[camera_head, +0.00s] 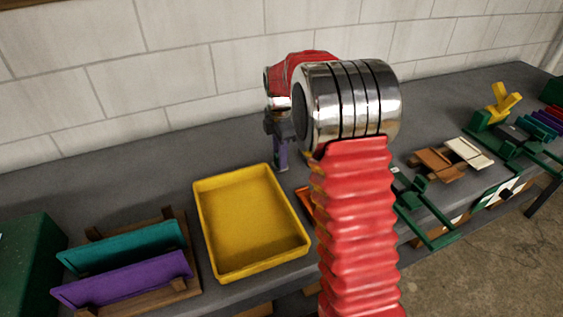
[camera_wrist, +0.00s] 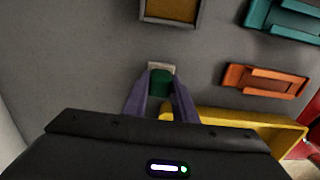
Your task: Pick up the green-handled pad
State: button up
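A small pad with a green handle (camera_wrist: 160,84) and a pale base (camera_wrist: 161,67) is on the grey bench top in the wrist view. My gripper (camera_wrist: 161,88) has its two purple fingers on either side of the green handle. I cannot tell whether they press on it. In the head view my gripper (camera_head: 281,154) is low over the bench, behind the yellow tray (camera_head: 250,225), with one finger showing. My arm hides much of the gripper there, and the pad does not show.
The yellow tray also shows beside my gripper in the wrist view (camera_wrist: 292,128), near an orange holder (camera_wrist: 265,82). Teal (camera_head: 125,248) and purple (camera_head: 122,282) pieces stand in a wooden rack at left. Brown and cream blocks (camera_head: 468,153) are at right. The back wall limits room behind.

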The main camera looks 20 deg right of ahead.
jog(key=c, duration=0.4)
jog(key=shift+c, duration=0.2)
notch_tip(320, 180, up, 10)
jog(key=shift+r, duration=0.1)
dwell(0.3)
dwell(0.4)
jog(key=o, duration=0.4)
jog(key=c, duration=0.3)
